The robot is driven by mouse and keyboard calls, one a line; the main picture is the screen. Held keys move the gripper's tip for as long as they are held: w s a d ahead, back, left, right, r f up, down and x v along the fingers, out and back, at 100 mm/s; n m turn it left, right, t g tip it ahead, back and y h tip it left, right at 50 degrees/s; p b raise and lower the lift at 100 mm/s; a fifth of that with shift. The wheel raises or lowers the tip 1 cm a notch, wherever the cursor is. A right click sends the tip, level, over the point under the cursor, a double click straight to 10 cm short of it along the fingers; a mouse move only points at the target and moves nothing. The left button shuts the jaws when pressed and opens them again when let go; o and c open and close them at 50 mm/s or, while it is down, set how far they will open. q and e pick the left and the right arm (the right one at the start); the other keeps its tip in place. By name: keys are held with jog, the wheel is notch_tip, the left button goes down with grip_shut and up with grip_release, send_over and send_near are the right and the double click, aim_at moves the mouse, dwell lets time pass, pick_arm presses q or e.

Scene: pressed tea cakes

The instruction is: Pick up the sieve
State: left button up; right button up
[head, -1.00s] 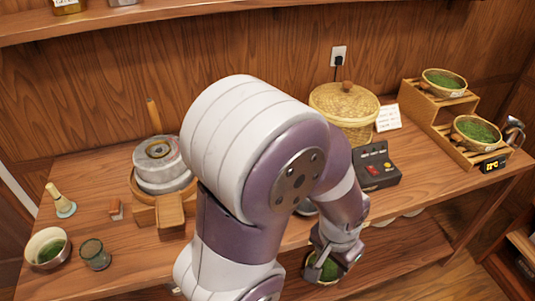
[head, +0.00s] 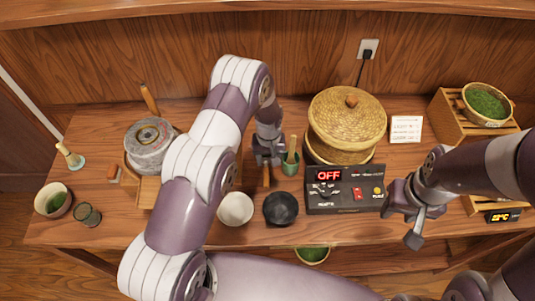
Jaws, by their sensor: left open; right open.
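I cannot tell for sure which thing is the sieve. A small dark green cup-like cylinder (head: 87,215), perhaps the sieve, stands at the table's front left. My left gripper (head: 267,168) is open and points down over the middle of the table, beside a green cup (head: 290,166) with wooden handles in it. A wooden piece shows at its fingertips, and I cannot tell whether they touch. My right gripper (head: 408,222) is open at the right end of the black control box (head: 345,198), whose display reads OFF.
A white bowl (head: 235,208) and a black bowl (head: 281,208) stand at the front middle. A stone mill (head: 150,145), a bowl of green powder (head: 53,200) and a whisk on a stand (head: 70,155) are at left. A lidded basket (head: 345,120) stands behind the control box.

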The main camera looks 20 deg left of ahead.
aim_at(266, 169)
pick_arm(q)
jog(key=s+f+p, duration=0.2)
jog(key=f, duration=0.1)
jog(key=shift+a, duration=0.35)
jog(key=shift+s+f, duration=0.1)
jog(key=shift+f, duration=0.05)
jog(key=shift+w+f, duration=0.35)
jog(key=shift+w, duration=0.05)
jog(key=shift+w+d, duration=0.15)
jog(key=c, duration=0.9)
jog(key=shift+s+r, duration=0.15)
jog(key=shift+s, duration=0.15)
grip_shut()
pick_arm(e)
jog(key=r, duration=0.1)
jog(key=s+r, duration=0.1)
jog(key=r, duration=0.1)
jog(key=shift+s+a, duration=0.25)
jog(key=shift+s, duration=0.1)
